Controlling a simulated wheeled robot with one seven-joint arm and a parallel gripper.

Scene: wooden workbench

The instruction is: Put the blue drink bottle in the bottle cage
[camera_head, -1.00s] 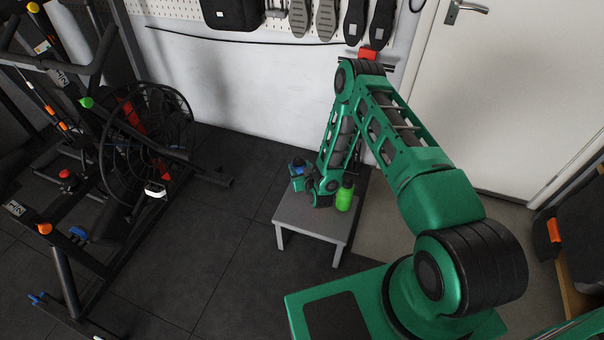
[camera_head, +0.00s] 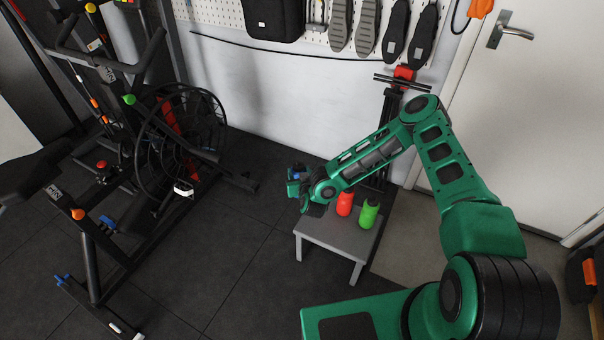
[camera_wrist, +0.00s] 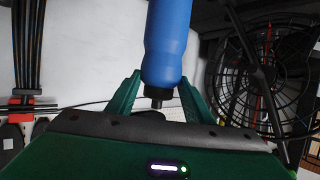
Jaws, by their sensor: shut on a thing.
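The blue drink bottle (camera_wrist: 167,42) is between the two green fingers of my gripper (camera_wrist: 157,92) in the wrist view. Its dark cap end points toward my palm and its blue body runs out of the top of the frame. In the head view, my gripper (camera_head: 298,186) is shut on the bottle, above and just beyond the stool's left edge; only a little blue shows between the fingers. I cannot clearly make out the bottle cage; the exercise bike (camera_head: 143,150) stands at the left.
A grey stool (camera_head: 335,236) carries a red bottle (camera_head: 345,204) and a green bottle (camera_head: 368,214). The bike's fan wheel (camera_head: 205,125) and its bars stand left of my gripper. Dark floor (camera_head: 235,235) is clear between the bike and the stool.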

